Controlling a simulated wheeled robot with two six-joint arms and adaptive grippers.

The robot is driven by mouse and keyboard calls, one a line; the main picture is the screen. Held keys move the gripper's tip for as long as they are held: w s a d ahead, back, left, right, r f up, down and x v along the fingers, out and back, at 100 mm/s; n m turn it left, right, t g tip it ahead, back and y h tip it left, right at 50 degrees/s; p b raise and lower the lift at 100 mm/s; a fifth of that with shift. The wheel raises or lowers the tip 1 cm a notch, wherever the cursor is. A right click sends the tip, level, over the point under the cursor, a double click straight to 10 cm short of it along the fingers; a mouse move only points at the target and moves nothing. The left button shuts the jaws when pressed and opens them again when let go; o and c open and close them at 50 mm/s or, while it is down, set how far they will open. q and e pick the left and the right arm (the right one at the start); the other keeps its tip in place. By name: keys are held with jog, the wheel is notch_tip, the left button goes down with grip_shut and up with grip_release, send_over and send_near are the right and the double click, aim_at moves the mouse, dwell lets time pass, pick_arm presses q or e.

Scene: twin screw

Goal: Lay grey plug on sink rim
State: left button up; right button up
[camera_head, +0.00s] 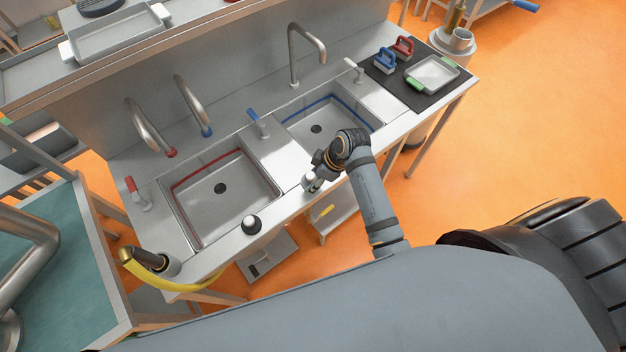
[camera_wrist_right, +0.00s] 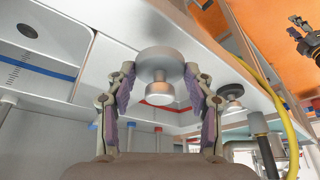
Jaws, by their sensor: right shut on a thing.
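My right gripper (camera_head: 311,184) is over the front rim of the sink unit (camera_head: 287,207), in front of the strip between the two basins. In the right wrist view my right gripper (camera_wrist_right: 160,75) is shut on the grey plug (camera_wrist_right: 160,64), a round disc with a short knob, with one finger on each side. The plug is close to the pale rim surface; I cannot tell whether it touches. A second plug, dark with a pale knob (camera_head: 251,224), sits on the rim by the red-lined basin. A dark jaw-like part, likely my left gripper (camera_wrist_right: 307,42), shows at the wrist view's right edge.
The red-lined basin (camera_head: 218,212) and the blue-lined basin (camera_head: 343,113) are empty. Taps stand behind them. A black mat (camera_head: 405,96) with two brushes and a tray lies at the right end. A yellow hose (camera_head: 190,284) hangs at the left front corner.

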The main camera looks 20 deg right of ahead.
jog(key=shift+w+f, duration=0.15)
jog(key=shift+f, duration=0.05)
jog(key=x, duration=0.1)
jog(key=p+x, duration=0.1)
jog(key=x, duration=0.1)
jog(key=shift+d+f+p, duration=0.15)
jog(key=shift+d+p, duration=0.1)
jog(key=shift+p, duration=0.15)
jog(key=shift+f, duration=0.2)
jog(key=shift+f, duration=0.15)
jog(key=o, duration=1.2)
jog(key=b+v, duration=0.2)
jog(key=v, duration=1)
jog(key=shift+d, duration=0.1)
jog(key=shift+s, duration=0.25)
